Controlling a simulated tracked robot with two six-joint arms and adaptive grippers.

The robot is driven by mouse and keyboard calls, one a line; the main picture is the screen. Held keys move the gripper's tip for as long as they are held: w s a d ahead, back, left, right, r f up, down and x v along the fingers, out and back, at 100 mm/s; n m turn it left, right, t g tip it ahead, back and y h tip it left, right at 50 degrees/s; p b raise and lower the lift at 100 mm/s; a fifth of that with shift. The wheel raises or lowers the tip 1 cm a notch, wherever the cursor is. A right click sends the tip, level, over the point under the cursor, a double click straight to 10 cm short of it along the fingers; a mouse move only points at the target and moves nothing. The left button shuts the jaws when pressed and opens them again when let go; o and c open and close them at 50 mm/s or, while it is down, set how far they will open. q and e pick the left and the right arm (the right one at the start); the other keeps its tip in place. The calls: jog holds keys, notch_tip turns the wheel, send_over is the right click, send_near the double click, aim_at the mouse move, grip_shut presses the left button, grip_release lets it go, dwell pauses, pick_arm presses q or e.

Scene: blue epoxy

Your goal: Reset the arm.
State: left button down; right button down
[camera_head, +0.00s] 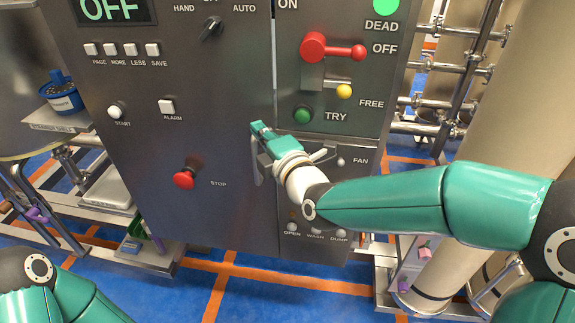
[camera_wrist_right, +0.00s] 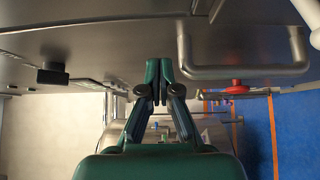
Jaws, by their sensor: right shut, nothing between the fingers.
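My right arm reaches in from the right in the head view. Its green gripper (camera_head: 262,129) is in front of the grey control panel (camera_head: 110,200), close to a metal bar handle (camera_head: 255,165). In the right wrist view the gripper (camera_wrist_right: 158,68) has its fingertips together with nothing between them, pointing towards the panel face. The bar handle (camera_wrist_right: 245,73) is to the right of the fingers there. I cannot tell whether the fingertips touch the panel. Of my left arm only green links show at the lower left; its gripper is out of view.
The panel carries a red stop button (camera_head: 184,180), a green TRY button (camera_head: 303,115), a red lever (camera_head: 335,48) and a black selector knob (camera_head: 211,28). Pipework (camera_head: 460,90) and a beige column (camera_head: 490,140) stand at the right. A blue strainer (camera_head: 62,97) sits on a shelf at the left.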

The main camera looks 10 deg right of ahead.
jog(key=b+v, duration=0.2)
jog(key=v, duration=0.8)
jog(key=d+f+m+g+h, duration=0.2)
jog(key=d+f+g, duration=0.1)
jog(key=f, duration=1.1)
jog(key=d+f+m+g+h, duration=0.1)
jog(key=d+f+g, duration=0.25)
jog(key=f, duration=1.05)
jog(key=s+f+m+g+p, duration=0.1)
jog(key=s+f+m+g, duration=0.3)
jog(key=f, duration=0.4)
jog(key=s+f+m+g, duration=0.2)
jog(key=s+f+m, duration=0.1)
jog(key=s+f, duration=0.35)
jog(key=s+a+f+m+g, duration=0.1)
jog(key=s+f+m+g, duration=0.1)
jog(key=s+m, duration=0.3)
jog(key=s+a+f+m+g+y, duration=0.1)
jog(key=s+f+m, duration=0.3)
jog(key=m, duration=0.4)
jog(key=shift+s+a+m+g, duration=0.3)
jog(key=shift+s+a+g, duration=0.2)
jog(key=shift+s, duration=0.2)
